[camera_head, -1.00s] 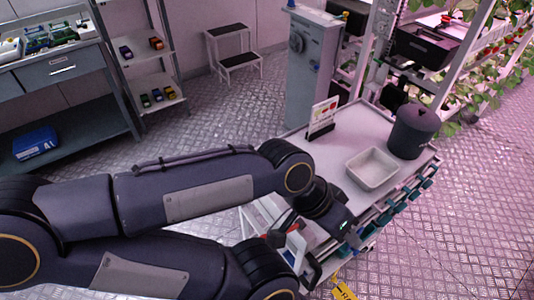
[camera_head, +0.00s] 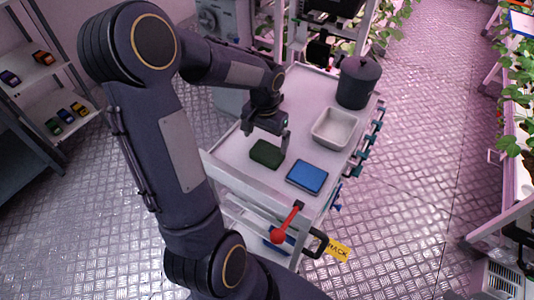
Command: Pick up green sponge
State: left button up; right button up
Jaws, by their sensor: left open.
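The dark green sponge (camera_head: 267,154) lies flat on the white top of the cart (camera_head: 230,152), near its left side. My left gripper (camera_head: 267,138) is open and empty, pointing down just above and behind the sponge. Its two fingers are spread to either side; I cannot tell whether they touch the sponge. My right gripper is not in view.
A blue flat object (camera_head: 307,176) lies right of the sponge. A white tray (camera_head: 334,128) and a dark lidded bin (camera_head: 357,82) stand farther back on the cart. A red-knobbed lever (camera_head: 287,222) rises at the cart's near end. Shelving stands at left.

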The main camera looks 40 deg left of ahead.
aim_at(268, 151)
pick_arm(q)
jog(key=f, duration=0.5)
jog(key=shift+w+d+f, duration=0.25)
jog(key=shift+f, duration=0.1)
jog(key=c, duration=0.9)
jog(key=shift+o, duration=0.2)
jog(key=shift+r, duration=0.2)
jog(key=shift+r, duration=0.25)
notch_tip(268, 151, up, 2)
jog(key=shift+r+p, duration=0.2)
jog(key=shift+p, duration=0.1)
jog(key=d+r, duration=0.2)
jog(key=s+d+r, duration=0.1)
jog(key=d+r, duration=0.1)
jog(key=r, duration=0.1)
jog(key=shift+d+r+b, duration=0.1)
jog(key=shift+d+b, duration=0.1)
jog(key=shift+b, duration=0.15)
jog(key=s+d+r+b, duration=0.1)
jog(key=s+d+r, duration=0.2)
jog(key=d, duration=0.6)
jog(key=shift+r, duration=0.8)
